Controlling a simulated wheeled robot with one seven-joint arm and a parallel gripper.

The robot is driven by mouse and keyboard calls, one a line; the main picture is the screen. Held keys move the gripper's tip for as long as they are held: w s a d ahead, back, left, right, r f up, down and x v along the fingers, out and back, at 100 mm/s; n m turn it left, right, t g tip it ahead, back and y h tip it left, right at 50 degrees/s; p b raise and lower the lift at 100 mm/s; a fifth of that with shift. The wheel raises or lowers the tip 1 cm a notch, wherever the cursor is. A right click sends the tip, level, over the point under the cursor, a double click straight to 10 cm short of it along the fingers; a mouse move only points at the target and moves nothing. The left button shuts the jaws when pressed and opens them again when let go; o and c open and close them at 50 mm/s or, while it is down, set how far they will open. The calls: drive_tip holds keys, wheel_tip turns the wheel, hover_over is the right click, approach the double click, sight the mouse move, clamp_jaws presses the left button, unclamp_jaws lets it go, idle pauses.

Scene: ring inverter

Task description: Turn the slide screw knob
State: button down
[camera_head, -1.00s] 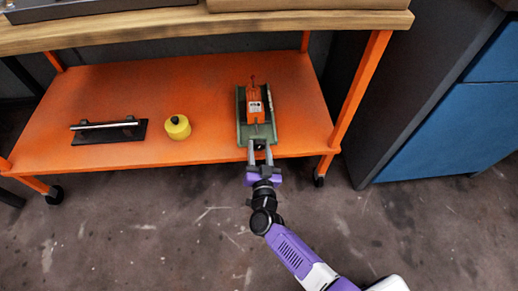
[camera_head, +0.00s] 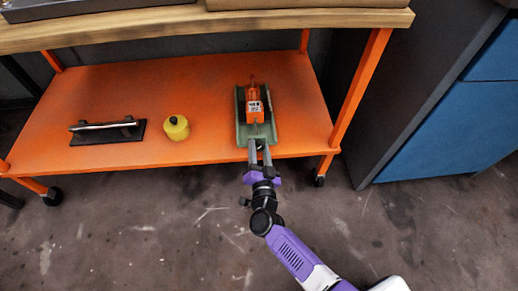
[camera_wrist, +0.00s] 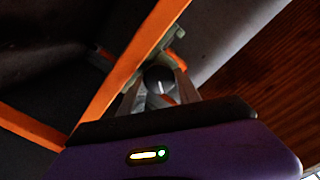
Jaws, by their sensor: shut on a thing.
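The slide screw device stands on the orange shelf, with a green base (camera_head: 242,133) and an orange body (camera_head: 255,107) carrying a label. Its round dark knob (camera_wrist: 159,78) shows in the wrist view between my finger tips, with a pale mark on its face. My gripper (camera_head: 260,147) reaches from the front of the shelf to the near end of the device and is shut on the knob. In the head view the fingers mostly hide the knob. The wrist is rolled, so the wrist view is tilted.
The orange shelf (camera_head: 205,140) also holds a yellow container (camera_head: 176,128) and a dark plate with a metal bar (camera_head: 106,130) to the left. A wooden top (camera_head: 150,32) lies above. An orange leg (camera_head: 360,90) and blue cabinet (camera_head: 440,137) stand at right.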

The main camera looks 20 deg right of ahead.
drive_tip(key=shift+s, duration=0.1)
drive_tip(key=c, duration=0.8)
unclamp_jaws()
drive_tip(key=shift+c, duration=0.2)
drive_tip(key=p+v, duration=0.3)
drive_tip(key=v, duration=0.4)
drive_tip(key=shift+s, duration=0.35)
